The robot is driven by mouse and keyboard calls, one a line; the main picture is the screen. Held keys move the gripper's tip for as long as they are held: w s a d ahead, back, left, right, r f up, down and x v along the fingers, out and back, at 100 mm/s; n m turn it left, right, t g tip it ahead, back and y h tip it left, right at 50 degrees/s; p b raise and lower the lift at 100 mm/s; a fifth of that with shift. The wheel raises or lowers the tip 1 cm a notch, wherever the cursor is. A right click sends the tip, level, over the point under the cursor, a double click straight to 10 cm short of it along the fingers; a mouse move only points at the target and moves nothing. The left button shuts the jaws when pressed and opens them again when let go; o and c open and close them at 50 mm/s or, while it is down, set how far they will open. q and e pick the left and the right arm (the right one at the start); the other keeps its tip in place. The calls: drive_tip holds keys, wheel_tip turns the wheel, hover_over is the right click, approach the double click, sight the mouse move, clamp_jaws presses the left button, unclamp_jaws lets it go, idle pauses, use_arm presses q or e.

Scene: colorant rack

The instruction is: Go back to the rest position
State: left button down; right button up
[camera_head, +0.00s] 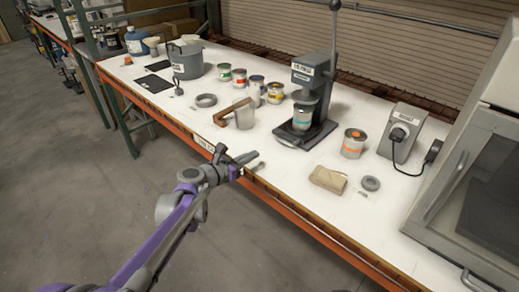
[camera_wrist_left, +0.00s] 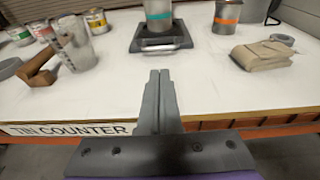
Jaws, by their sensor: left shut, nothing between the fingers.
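My left gripper (camera_head: 248,164) is at the front edge of the white bench, left of the middle of the head view. In the left wrist view its two fingers (camera_wrist_left: 159,76) lie together with nothing between them. The fingers point at the bench top, short of the press base and apart from every object. My left arm reaches in from the bottom left of the head view. My right gripper does not show in either view.
Open floor lies left.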

use_arm(q)
drive_tip(key=s+a+f+m+g+y+p, duration=0.2)
drive_tip(key=s+a+m, duration=0.3)
drive_tip(key=s+m, duration=0.4)
drive_tip(key=s+a+f+m+g+y+p, duration=0.2)
drive_tip(key=s+a+m+y, duration=0.3)
drive_tip(key=s+m, duration=0.4)
drive_tip(key=s+a+f+m+g+y+p, duration=0.1)
drive_tip(key=s+a+m, duration=0.6)
drive_tip(key=s, duration=1.2)
drive_tip(key=m+y+p, duration=0.1)
drive_tip(key=m+y, duration=0.1)
drive_tip(key=shift+s+a+f+g+y, duration=0.2)
drive_tip(key=shift+f+g+y, duration=0.2)
